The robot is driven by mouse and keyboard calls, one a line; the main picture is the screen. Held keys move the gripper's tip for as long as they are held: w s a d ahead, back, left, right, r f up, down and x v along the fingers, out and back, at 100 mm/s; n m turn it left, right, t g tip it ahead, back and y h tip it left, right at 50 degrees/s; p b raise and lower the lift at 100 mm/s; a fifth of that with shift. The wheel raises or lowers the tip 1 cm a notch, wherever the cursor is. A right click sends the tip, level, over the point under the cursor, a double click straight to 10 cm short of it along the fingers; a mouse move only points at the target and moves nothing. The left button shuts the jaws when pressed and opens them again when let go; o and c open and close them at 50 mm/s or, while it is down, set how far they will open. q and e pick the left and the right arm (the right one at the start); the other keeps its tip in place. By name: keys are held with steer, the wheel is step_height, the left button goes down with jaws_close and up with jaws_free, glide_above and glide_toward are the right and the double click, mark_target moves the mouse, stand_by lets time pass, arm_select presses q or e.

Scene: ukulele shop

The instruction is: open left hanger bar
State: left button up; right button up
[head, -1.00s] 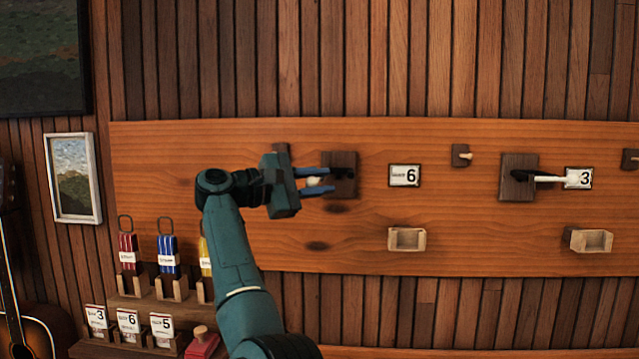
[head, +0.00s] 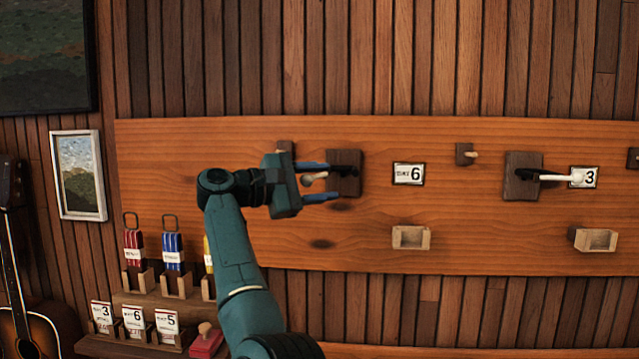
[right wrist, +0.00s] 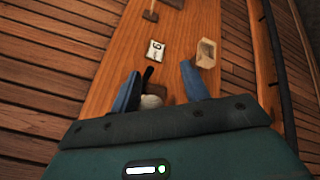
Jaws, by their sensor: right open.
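The left hanger bar is a dark bar (head: 347,156) on a dark wooden block (head: 350,183), with a pale rounded tip (head: 312,179). My right gripper (head: 326,181) is open, with one finger above the tip and one below it. In the right wrist view, the pale tip (right wrist: 151,101) and black bar (right wrist: 147,76) lie between the fingers, nearer the left one. I cannot tell whether a finger touches it. My left gripper is not in view.
A second hanger bar (head: 553,177) points right beside a "3" card (head: 584,177). A "6" card (head: 409,174) and small wooden cradle (head: 411,237) are right of my gripper. Small wooden pegs stick out. Tagged items on shelves (head: 150,290) and a guitar (head: 25,320) stand lower left.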

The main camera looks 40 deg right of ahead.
steer(key=w+a, duration=0.1)
steer(key=a, duration=1.2)
steer(key=shift+w+p, duration=0.35)
steer(key=shift+p, duration=0.1)
